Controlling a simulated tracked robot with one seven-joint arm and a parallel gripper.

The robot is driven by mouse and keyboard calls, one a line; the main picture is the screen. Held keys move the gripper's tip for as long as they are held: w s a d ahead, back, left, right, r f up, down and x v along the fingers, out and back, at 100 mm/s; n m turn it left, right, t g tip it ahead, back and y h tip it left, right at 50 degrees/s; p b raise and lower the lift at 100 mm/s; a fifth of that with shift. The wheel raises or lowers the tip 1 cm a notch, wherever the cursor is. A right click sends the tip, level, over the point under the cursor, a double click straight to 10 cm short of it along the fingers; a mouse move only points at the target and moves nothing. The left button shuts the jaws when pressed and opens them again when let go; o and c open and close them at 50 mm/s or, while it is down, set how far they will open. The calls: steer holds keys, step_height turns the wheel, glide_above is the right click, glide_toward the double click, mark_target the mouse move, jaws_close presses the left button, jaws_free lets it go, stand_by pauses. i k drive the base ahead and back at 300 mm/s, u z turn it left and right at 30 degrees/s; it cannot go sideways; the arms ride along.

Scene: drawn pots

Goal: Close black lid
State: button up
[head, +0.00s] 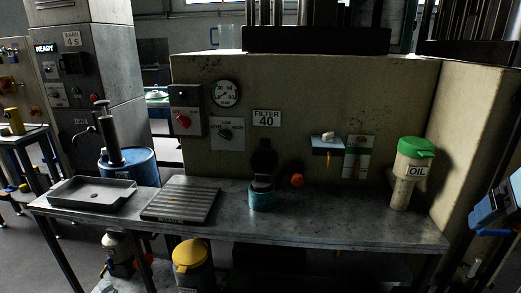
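A small teal pot (262,199) stands upright on the grey metal bench, near the middle. A black round lid (263,162) stands raised above and behind the pot, in front of the beige wall. It appears tilted up and open, with the pot's dark and pale top showing below it. The exact hinge is too dark to make out. I see no part that I can surely call my gripper.
The bench (330,226) is clear right of the pot, up to an OIL canister (408,175) with a green lid. A ribbed plate (181,203) and a shallow tray (92,194) lie to the left. A blue object (495,205) juts in at the right edge.

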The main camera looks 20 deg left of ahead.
mark_target(265, 160)
steer(key=u, duration=1.05)
steer(key=i, duration=1)
steer(key=u, duration=0.05)
